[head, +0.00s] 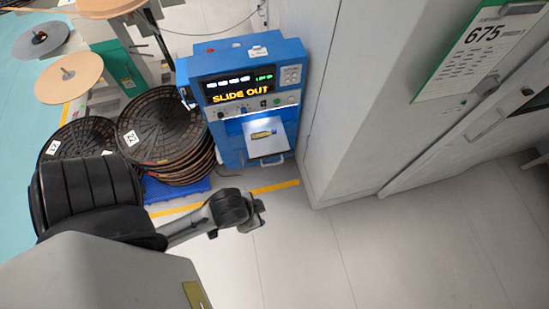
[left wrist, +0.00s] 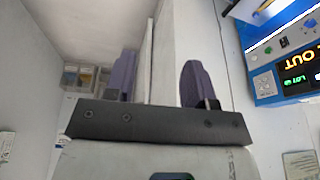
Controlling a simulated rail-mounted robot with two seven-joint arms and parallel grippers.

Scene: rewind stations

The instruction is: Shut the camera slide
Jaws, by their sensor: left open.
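The blue camera station (head: 243,95) stands at the centre of the head view. Its display (head: 240,95) reads "SLIDE OUT". The white camera slide (head: 267,146) sticks out at its lower front, with a small yellow and blue item (head: 263,134) on it and a handle at its front edge. My left gripper (left wrist: 157,75) is open and empty, with its two purple fingers apart in the left wrist view. In the head view my left arm ends below the slide and apart from it. The station also shows in the left wrist view (left wrist: 285,65), at the upper right. My right gripper is not visible.
Stacks of dark reels (head: 165,130) stand left of the station on a blue base. A grey cabinet wall (head: 365,90) rises close on its right. Yellow floor tape (head: 275,187) runs in front. The floor (head: 310,250) below the station is clear.

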